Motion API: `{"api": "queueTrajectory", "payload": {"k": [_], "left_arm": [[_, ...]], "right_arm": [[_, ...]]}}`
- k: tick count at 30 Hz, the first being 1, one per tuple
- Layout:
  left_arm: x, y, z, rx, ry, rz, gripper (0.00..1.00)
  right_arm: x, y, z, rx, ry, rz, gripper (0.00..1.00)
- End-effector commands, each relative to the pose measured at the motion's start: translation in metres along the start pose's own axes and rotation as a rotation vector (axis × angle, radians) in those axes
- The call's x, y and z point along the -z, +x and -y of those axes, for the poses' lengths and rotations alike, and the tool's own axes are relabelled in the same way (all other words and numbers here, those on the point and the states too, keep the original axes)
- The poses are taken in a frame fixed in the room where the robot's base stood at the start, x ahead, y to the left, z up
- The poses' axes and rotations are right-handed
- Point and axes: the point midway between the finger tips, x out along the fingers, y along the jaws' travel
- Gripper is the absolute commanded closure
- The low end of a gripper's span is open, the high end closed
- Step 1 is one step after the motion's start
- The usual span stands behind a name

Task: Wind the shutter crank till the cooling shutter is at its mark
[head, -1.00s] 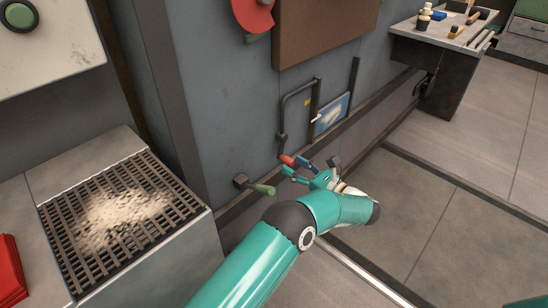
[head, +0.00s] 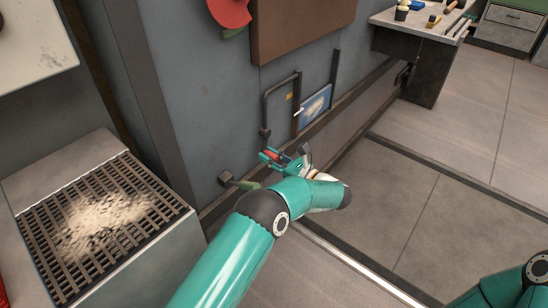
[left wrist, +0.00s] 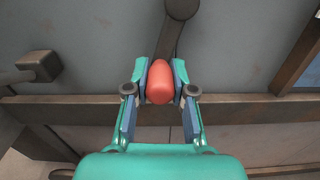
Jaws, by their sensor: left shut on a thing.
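The crank has a dark arm (left wrist: 178,38) and a red grip (left wrist: 160,82). In the head view the crank's dark upper end (head: 265,135) is low on the grey wall, and its red grip (head: 272,156) is between my fingers. My left gripper (left wrist: 160,80) is shut on the red grip, one finger pad on each side. It also shows in the head view (head: 276,160). Above the crank, a blue and white panel (head: 315,104) sits between dark upright rails, with a white pointer (head: 298,112) at its left edge and a yellow mark (head: 289,97) nearby. The pointer looks lower than the mark. My right gripper is out of view.
A grated bench (head: 180,232) stands at the left. A brown panel (head: 300,25) hangs above. A table (head: 390,20) with tools stands at the back right. The floor at right is clear.

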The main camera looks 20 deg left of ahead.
Motion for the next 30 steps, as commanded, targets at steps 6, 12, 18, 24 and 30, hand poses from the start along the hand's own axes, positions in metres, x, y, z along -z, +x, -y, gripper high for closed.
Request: {"api": "queueTrajectory", "payload": {"k": [6, 12, 18, 24, 30], "left_arm": [[0.0, -0.012, 0.005, 0.006, -0.001, 0.001, 1.0], [-0.001, -0.005, 0.001, 0.007, 0.022, 0.001, 1.0], [-0.005, -0.003, -0.005, 0.005, 0.099, 0.001, 1.0], [-0.009, -0.002, -0.013, 0.002, 0.234, 0.002, 1.0], [-0.013, 0.0, -0.022, 0.0, 0.386, 0.001, 1.0]], "right_arm": [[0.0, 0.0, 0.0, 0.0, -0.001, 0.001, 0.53], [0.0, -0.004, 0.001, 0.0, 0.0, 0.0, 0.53], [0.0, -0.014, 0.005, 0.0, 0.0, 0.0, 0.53], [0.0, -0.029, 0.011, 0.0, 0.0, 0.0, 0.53], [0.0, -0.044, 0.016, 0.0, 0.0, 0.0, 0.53]]}}
